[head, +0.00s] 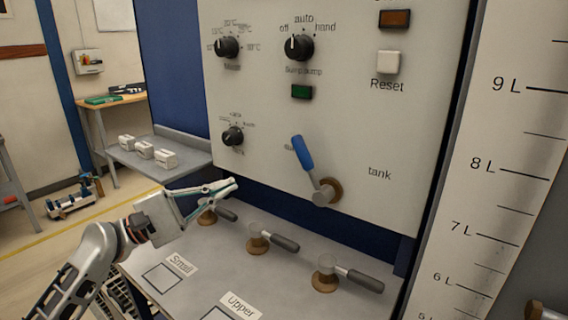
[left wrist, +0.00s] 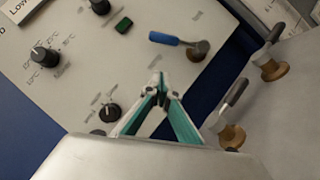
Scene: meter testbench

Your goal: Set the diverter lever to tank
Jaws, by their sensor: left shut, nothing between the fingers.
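The diverter lever (head: 305,158) has a blue handle on a brass hub, low on the panel. Its handle points up and slightly left from the hub. The word "tank" is printed to its right; a label at its left is partly hidden by the handle. The lever also shows in the left wrist view (left wrist: 172,40). My left gripper (head: 234,184) is shut and empty, left of the lever and apart from it, in front of the panel's lower edge. Its fingertips also show in the left wrist view (left wrist: 158,78). My right gripper is not in view.
The panel (head: 380,130) carries dials, a green button (head: 302,92) and a Reset button (head: 388,63). Below it, valves with grey handles (head: 285,242) stand on a grey bench; one is partly behind my left gripper. A litre scale (head: 515,150) stands at the right.

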